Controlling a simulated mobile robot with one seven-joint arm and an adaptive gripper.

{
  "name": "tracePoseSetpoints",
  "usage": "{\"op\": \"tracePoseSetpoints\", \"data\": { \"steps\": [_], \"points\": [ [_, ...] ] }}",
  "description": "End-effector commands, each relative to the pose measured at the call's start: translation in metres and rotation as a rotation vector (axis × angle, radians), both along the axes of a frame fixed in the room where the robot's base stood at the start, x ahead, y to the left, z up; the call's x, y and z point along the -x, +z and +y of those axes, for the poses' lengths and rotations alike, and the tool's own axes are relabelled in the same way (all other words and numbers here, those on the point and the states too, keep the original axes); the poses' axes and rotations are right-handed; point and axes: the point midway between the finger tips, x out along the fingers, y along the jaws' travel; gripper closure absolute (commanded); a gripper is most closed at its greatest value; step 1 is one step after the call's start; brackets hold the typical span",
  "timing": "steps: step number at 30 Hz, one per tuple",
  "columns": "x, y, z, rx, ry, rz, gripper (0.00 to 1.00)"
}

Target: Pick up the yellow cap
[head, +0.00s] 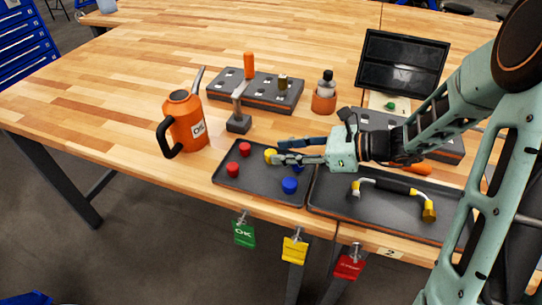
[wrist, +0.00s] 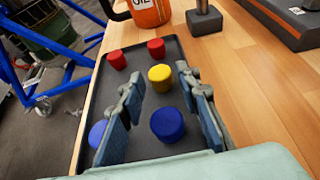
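The yellow cap (head: 270,156) sits on the dark tray (head: 262,184) in the head view, just left of my fingertips. In the wrist view the yellow cap (wrist: 160,77) stands beyond the gap between my fingers. My gripper (head: 277,150) is open, reaching in from the right. In the wrist view my gripper (wrist: 158,85) has its blue-padded fingers spread, with a blue cap (wrist: 167,124) in the space between them. The gap between the fingertips and the yellow cap is hard to judge. No cap is held.
Two red caps (wrist: 116,60) (wrist: 156,48) and another blue cap (wrist: 99,133) share the tray. An orange oil can (head: 186,122) and a small grey stand (head: 238,123) are behind it. A second tray (head: 385,212) holds a yellow-ended tool (head: 395,187).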

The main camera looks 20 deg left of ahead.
Motion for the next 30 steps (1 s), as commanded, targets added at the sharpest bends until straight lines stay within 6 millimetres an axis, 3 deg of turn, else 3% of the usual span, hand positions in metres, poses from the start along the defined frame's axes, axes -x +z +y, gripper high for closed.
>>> {"op": "tracePoseSetpoints", "data": {
  "steps": [9, 16, 23, 30],
  "points": [
    [0.000, -0.019, 0.037, 0.001, 0.002, 0.000, 0.69],
    [-0.001, -0.019, 0.038, 0.001, 0.001, -0.002, 0.69],
    [-0.001, -0.019, 0.038, 0.001, 0.000, -0.001, 0.91],
    [-0.001, -0.019, 0.038, 0.001, 0.001, -0.002, 0.92]
  ]
}}
